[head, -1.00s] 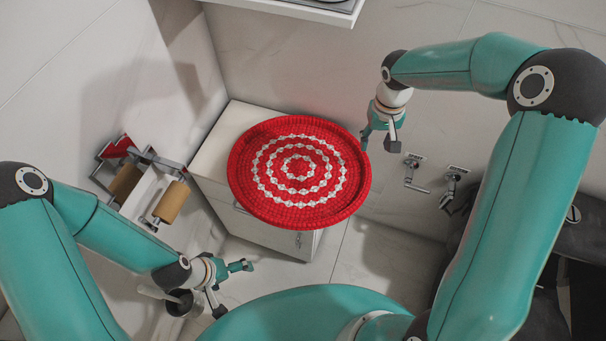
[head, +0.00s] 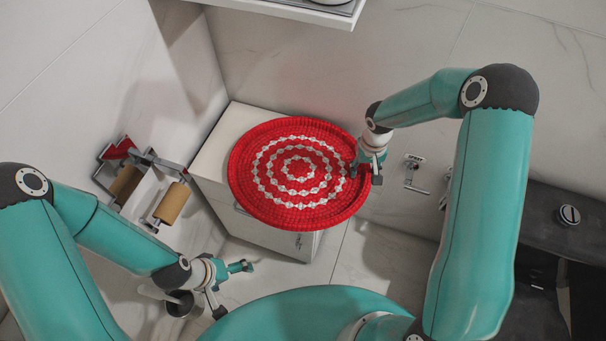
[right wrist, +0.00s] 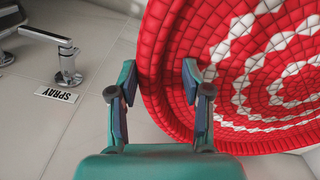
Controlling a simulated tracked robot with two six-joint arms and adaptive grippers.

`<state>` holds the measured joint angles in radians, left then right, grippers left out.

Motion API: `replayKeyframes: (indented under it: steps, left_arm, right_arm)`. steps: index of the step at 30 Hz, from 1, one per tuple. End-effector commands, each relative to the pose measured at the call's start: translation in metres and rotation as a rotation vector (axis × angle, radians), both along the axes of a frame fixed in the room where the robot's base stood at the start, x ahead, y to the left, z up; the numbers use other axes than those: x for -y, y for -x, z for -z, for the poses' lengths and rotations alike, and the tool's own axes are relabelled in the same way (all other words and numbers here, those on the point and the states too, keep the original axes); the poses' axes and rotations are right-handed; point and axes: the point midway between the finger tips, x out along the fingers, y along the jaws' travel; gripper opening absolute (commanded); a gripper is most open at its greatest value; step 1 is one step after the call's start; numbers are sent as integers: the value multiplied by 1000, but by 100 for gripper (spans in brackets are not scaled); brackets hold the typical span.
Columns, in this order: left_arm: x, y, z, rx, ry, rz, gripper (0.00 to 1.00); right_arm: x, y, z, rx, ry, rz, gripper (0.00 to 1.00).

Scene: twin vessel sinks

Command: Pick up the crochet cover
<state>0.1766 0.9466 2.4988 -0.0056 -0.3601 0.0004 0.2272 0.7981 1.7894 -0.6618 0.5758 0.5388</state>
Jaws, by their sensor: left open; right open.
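The crochet cover (head: 268,205) is a round red piece with white rings. In the head view it lies on a white cabinet (head: 215,145) and overhangs its edges. My right gripper (head: 366,176) is at the cover's right rim. In the right wrist view the cover (right wrist: 220,70) fills the right side, and its rim passes between the open fingers of my right gripper (right wrist: 160,85). I cannot tell whether either finger touches it. My left gripper (head: 232,287) is open and empty at the lower left, apart from the cover.
Two paper rolls on a holder (head: 150,190) are at the left wall. A wall fixture (head: 414,172) is right of the cover; the wrist view shows a tap-like fitting (right wrist: 65,60) and a SPRAY label (right wrist: 52,92). A white shelf (head: 300,10) juts out above. A dark tank (head: 550,225) is at right.

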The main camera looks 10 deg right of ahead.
Motion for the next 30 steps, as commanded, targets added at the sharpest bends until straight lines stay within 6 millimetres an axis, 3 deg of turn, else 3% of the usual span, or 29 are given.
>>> replayKeyframes:
  steps: [6,15,30]
  left_arm:
    - [0,0,0,0,0,0,100]
    - [0,0,0,0,0,0,100]
    - [0,0,0,0,0,0,100]
  right_arm:
    - [0,0,0,2,-1,0,47]
    - [0,0,0,1,-1,1,0]
    - [1,0,-1,2,-1,4,0]
